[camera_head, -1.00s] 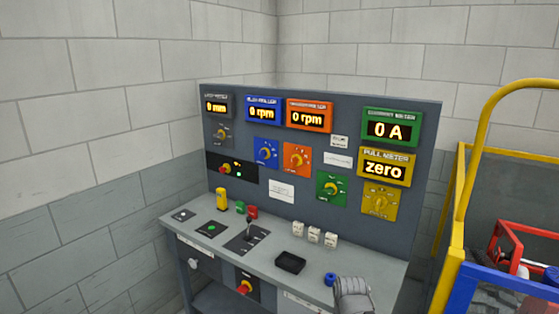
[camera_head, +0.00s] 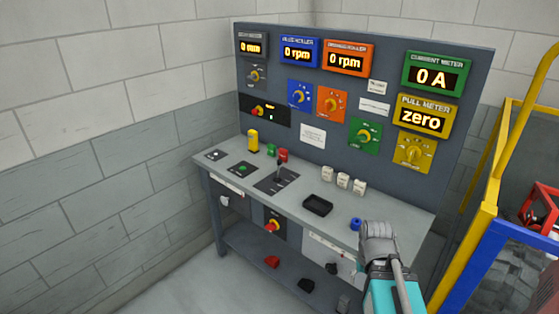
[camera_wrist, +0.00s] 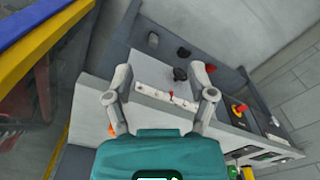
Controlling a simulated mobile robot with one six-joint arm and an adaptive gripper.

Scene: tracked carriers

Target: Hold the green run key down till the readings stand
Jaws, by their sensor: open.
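A round green button (camera_head: 243,169) sits on a dark plate at the left of the console's top. A small green block (camera_head: 271,150) stands farther back beside a red one (camera_head: 283,155); I cannot tell which is the run key. The readouts show 0 mm, 0 rpm on the blue meter (camera_head: 300,51), 0 rpm on the orange meter (camera_head: 347,58), 0 A on the green meter (camera_head: 436,75) and zero on the yellow pull meter (camera_head: 423,117). My gripper (camera_wrist: 160,76) is open and empty at the console's front right, apart from the green parts.
Dark and red pieces lie on the lower shelf. A yellow-framed cart (camera_head: 484,220) stands right.

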